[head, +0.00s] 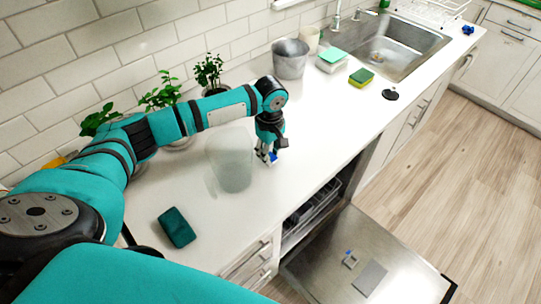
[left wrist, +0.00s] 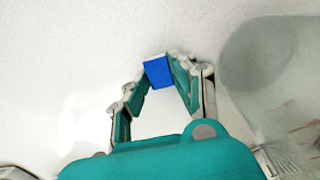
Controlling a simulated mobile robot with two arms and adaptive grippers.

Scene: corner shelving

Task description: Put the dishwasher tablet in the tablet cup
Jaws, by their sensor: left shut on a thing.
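The blue dishwasher tablet (left wrist: 158,72) sits between the fingertips of my left gripper (left wrist: 160,70) in the left wrist view. In the head view my left gripper (head: 268,156) points down at the white counter, beside a translucent container, and is shut on the tablet (head: 273,158). I cannot tell whether the tablet touches the counter. The dishwasher door (head: 322,262) is open and lies flat, low at the right. A small tablet cup (head: 350,261) shows on its inner face, with a flat grey panel beside it. My right gripper is not in view.
The translucent container (head: 231,165) stands close left of the gripper; it also shows in the left wrist view (left wrist: 275,80). A dark green sponge (head: 177,227) lies at the front left. Potted plants (head: 209,72), a grey bucket (head: 290,60) and the sink (head: 395,48) stand behind. The dishwasher rack (head: 310,212) is under the counter.

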